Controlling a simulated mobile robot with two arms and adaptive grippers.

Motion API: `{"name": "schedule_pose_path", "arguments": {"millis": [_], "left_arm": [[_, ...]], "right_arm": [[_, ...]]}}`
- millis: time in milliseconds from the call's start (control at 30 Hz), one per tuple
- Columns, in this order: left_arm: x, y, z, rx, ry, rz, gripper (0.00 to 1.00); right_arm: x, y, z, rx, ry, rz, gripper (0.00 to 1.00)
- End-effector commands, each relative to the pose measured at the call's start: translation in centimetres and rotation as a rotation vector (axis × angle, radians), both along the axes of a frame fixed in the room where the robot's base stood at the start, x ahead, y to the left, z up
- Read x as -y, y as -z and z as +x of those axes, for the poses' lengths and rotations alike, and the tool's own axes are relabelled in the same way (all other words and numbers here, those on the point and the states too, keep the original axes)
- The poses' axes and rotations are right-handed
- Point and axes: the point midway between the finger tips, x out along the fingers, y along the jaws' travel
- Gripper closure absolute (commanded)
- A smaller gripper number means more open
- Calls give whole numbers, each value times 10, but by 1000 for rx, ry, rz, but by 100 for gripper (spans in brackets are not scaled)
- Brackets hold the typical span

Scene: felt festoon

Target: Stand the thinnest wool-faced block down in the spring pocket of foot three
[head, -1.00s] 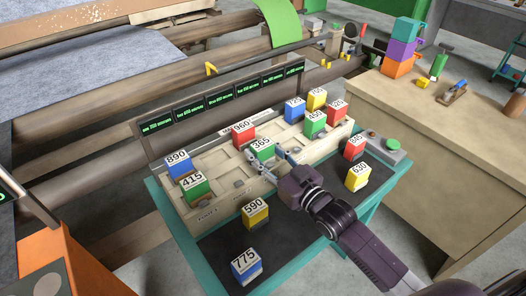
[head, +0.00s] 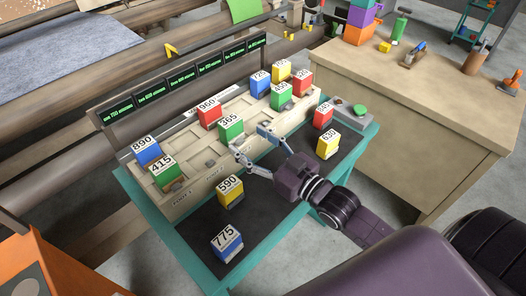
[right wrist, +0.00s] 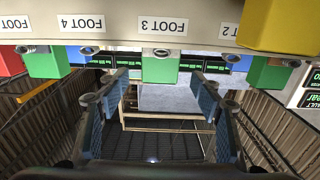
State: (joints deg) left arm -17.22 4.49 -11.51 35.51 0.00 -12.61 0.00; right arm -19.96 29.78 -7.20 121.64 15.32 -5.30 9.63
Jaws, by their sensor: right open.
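The green block marked 365 (head: 231,131) has the lowest number I can read. It stands upright in the front row of the pale slotted fixture (head: 205,160). In the right wrist view, a green block (right wrist: 160,66) is beside the FOOT 3 label (right wrist: 163,25). My right gripper (head: 255,146) is open in front of block 365, its fingers spread apart. In the right wrist view the gripper (right wrist: 158,90) is empty, with the block centred beyond the tips. The pocket's inside is hidden by the block. My left gripper is not in view.
Blocks 415 (head: 164,172) and 450 (head: 281,98) stand in the front row; 890 (head: 147,152) and 960 (head: 210,116) stand behind. Yellow 590 (head: 230,193), blue 775 (head: 227,244) and yellow 630 (head: 327,146) stand on the dark mat (head: 275,203). Small screens (head: 182,78) line the back.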

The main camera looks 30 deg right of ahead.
Motion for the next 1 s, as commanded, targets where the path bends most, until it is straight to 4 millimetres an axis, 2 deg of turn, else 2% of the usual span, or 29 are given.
{"name": "schedule_pose_path", "arguments": {"millis": [100, 333, 1000], "left_arm": [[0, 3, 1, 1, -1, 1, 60], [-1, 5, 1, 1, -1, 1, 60], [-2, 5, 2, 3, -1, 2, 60]], "right_arm": [[6, 1, -19, -2, -2, -2, 40], [14, 0, -39, -1, -1, -1, 40], [15, -1, -42, 1, -1, -1, 40]]}}
